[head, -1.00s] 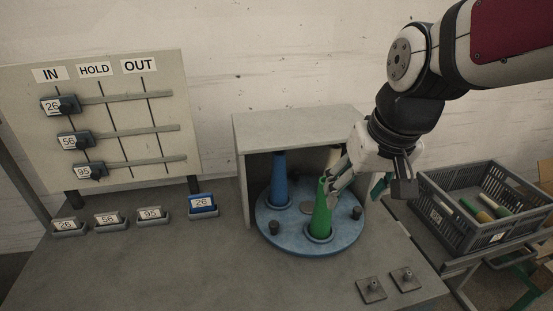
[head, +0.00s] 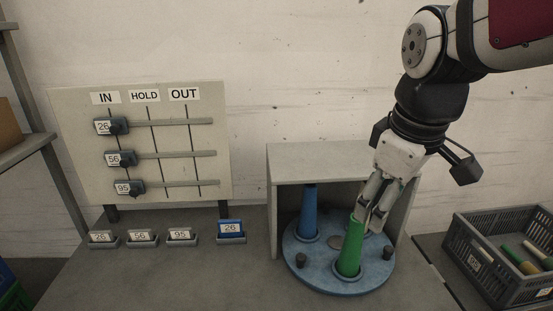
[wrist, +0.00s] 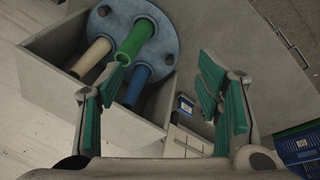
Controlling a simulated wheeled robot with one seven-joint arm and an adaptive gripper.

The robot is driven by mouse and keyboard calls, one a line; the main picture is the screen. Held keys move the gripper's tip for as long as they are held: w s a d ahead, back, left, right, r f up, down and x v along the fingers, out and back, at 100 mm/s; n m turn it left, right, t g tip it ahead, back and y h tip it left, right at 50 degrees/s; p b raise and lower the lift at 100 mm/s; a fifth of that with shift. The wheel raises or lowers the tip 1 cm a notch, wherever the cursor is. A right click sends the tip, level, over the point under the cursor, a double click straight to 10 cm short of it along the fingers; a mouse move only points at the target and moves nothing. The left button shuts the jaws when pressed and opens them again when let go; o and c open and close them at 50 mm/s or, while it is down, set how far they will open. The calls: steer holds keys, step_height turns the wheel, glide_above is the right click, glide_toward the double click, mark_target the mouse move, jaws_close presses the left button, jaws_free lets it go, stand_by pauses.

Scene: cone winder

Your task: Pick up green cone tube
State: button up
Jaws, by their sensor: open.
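The green cone tube (head: 350,250) stands upright on the round blue turntable (head: 303,276), at its front. It also shows in the wrist view (wrist: 137,42), at upper left with its open top end close to the left finger. My gripper (head: 372,212) is open and empty, just right of and behind the tube's upper end in the head view. It also shows in the wrist view (wrist: 163,70) with its green-padded fingers wide apart. The tube is not clearly between the fingers. I cannot tell whether a finger touches it.
A blue tube (head: 309,212) stands left on the turntable; a cream tube (wrist: 92,57) shows in the wrist view. A grey housing (head: 340,160) covers the turntable's back. A grey crate (head: 480,262) with several tubes stands right. A peg board (head: 150,150) and number blocks stand left.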

steer(key=w+d+f+n+g, duration=0.2)
steer(key=w+n, duration=0.3)
steer(key=w, duration=0.2)
steer(key=n+g, duration=0.1)
steer(key=n, duration=0.4)
glide_above(355, 232)
steer(key=w, duration=0.1)
steer(key=shift+y, duration=0.3)
steer(key=f, duration=0.3)
steer(key=d+f, duration=0.1)
steer(key=f, duration=0.1)
steer(key=shift+f+p, duration=0.2)
steer(key=shift+p, duration=0.15)
steer(key=shift+w+f+n, duration=0.25)
steer(key=shift+n, duration=0.05)
step_height(355, 232, down, 14)
steer(key=shift+w+r+p, duration=0.1)
steer(key=shift+r+p, duration=0.1)
steer(key=shift+p, duration=0.75)
steer(key=c, duration=1.2)
